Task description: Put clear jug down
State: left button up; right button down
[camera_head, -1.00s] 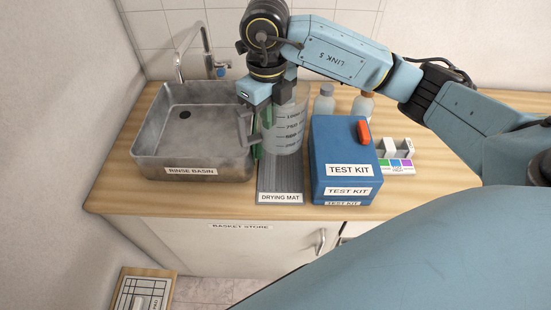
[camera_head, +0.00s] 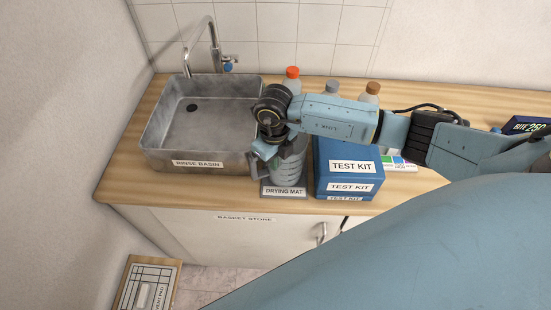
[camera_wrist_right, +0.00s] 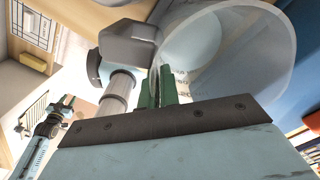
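The clear jug (camera_head: 288,172) has dark measure marks and is upright over the drying mat (camera_head: 284,191), between the rinse basin and the test kit. I cannot tell whether its base touches the mat. My right gripper (camera_head: 267,150) is at the jug's upper left side. In the right wrist view its green fingers (camera_wrist_right: 160,90) are close together on the jug's side, and the jug's open rim and inside (camera_wrist_right: 225,50) show beside them. My arm partly hides the jug from the head camera. My left gripper is not seen in the head view.
The metal rinse basin (camera_head: 160,155) is close to the left, with a tap (camera_head: 214,45) behind it. The blue test kit box (camera_head: 347,153) is close on the right. Bottles (camera_head: 292,80) stand behind. The counter's front edge (camera_head: 220,205) is near the mat.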

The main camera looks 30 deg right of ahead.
jog(key=shift+f, duration=0.2)
jog(key=c, duration=1.6)
grip_release()
jog(key=shift+c, duration=0.2)
jog(key=shift+r, duration=0.15)
notch_tip(320, 180, up, 12)
jog(key=b, duration=0.1)
jog(key=shift+b, duration=0.35)
jog(key=shift+a, duration=0.1)
